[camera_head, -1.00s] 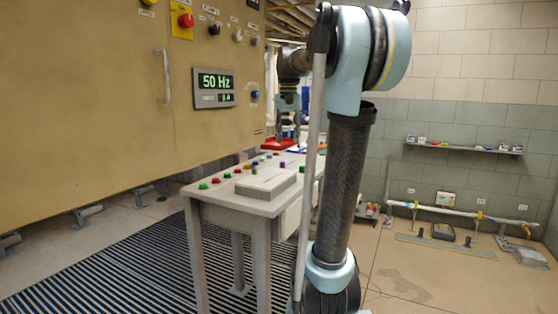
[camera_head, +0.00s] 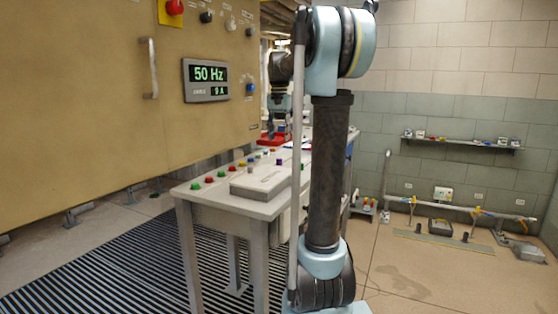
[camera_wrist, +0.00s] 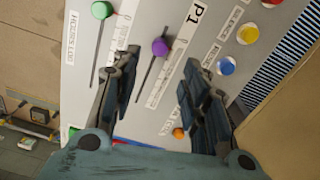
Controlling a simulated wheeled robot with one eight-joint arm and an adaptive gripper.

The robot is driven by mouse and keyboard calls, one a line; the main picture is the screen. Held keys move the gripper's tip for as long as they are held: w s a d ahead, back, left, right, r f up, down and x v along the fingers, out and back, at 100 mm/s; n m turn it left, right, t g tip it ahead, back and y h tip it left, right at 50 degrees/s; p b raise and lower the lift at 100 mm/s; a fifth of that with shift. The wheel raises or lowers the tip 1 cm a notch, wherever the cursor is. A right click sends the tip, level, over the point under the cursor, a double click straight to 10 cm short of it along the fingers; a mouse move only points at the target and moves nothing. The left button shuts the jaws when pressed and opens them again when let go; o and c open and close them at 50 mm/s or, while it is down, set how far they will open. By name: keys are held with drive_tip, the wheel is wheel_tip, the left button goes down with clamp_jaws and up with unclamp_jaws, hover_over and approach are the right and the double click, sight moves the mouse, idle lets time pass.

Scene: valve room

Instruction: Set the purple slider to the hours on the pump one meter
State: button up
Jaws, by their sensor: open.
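The purple slider (camera_wrist: 160,47) has a round knob near the upper end of a dark slot in the light panel, in the wrist view. My gripper (camera_wrist: 160,65) is open over the panel; its two dark fingers lie either side of the slot, with the knob just beyond and between their tips. I see no contact with the knob. In the head view my gripper (camera_head: 277,130) hangs over the far part of the console (camera_head: 222,200). No meter labelled as pump one's hours is readable; a P1 label (camera_wrist: 197,13) lies beside the slot.
A green knob (camera_wrist: 102,9) sits on a parallel slot at left. Blue (camera_wrist: 227,66) and yellow (camera_wrist: 248,35) buttons are at right. A 50 Hz display (camera_head: 207,80) is on the tan cabinet. A grey raised box (camera_head: 265,181) lies on the console. Floor at right is mostly clear.

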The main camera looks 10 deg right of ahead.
sight(279, 161)
wheel_tip(279, 161, down, 10)
drive_tip(key=shift+s+r, duration=0.1)
idle(0.4)
drive_tip(key=shift+d, duration=0.1)
clamp_jaws()
